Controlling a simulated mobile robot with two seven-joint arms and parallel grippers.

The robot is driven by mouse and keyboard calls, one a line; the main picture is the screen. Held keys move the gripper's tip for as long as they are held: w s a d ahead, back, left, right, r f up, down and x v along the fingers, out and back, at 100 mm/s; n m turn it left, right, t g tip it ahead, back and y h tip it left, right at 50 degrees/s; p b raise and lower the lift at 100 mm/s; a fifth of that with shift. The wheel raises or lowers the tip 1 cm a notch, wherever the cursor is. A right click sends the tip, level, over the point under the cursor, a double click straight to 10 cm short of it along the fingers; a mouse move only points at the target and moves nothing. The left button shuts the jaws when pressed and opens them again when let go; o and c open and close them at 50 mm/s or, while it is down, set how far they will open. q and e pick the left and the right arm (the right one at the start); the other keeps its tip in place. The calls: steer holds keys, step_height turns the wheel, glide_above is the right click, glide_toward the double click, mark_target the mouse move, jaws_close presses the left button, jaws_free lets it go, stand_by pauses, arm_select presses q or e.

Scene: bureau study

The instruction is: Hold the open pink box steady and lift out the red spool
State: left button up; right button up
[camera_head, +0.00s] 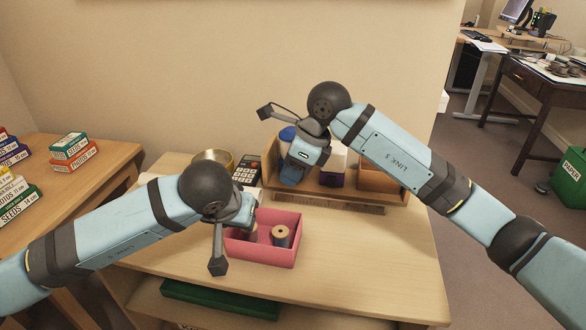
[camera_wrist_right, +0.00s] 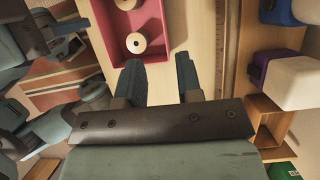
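The open pink box (camera_head: 275,258) stands on the desk. In it, a spool (camera_head: 281,236) with a tan top and dark winding stands upright. A second spool is partly hidden at the box's left. The right wrist view shows two tan spool tops (camera_wrist_right: 136,43) inside the pink box (camera_wrist_right: 168,22); their thread colour is unclear, so I cannot tell which is red. My left gripper (camera_head: 222,245) is at the box's left wall, one finger outside it; its grip is hidden. My right gripper (camera_head: 285,135) is raised behind the box; its fingers (camera_wrist_right: 160,77) are apart and empty.
A wooden organizer (camera_head: 385,180) with blue and white-purple containers stands behind the box. A ruler (camera_head: 340,206) lies before the organizer. The desk's right front is clear.

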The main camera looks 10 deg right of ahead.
mark_target(271, 210)
steer(key=x, duration=1.3)
steer(key=shift+w+f, duration=0.2)
steer(key=shift+f, duration=0.1)
jaws_close()
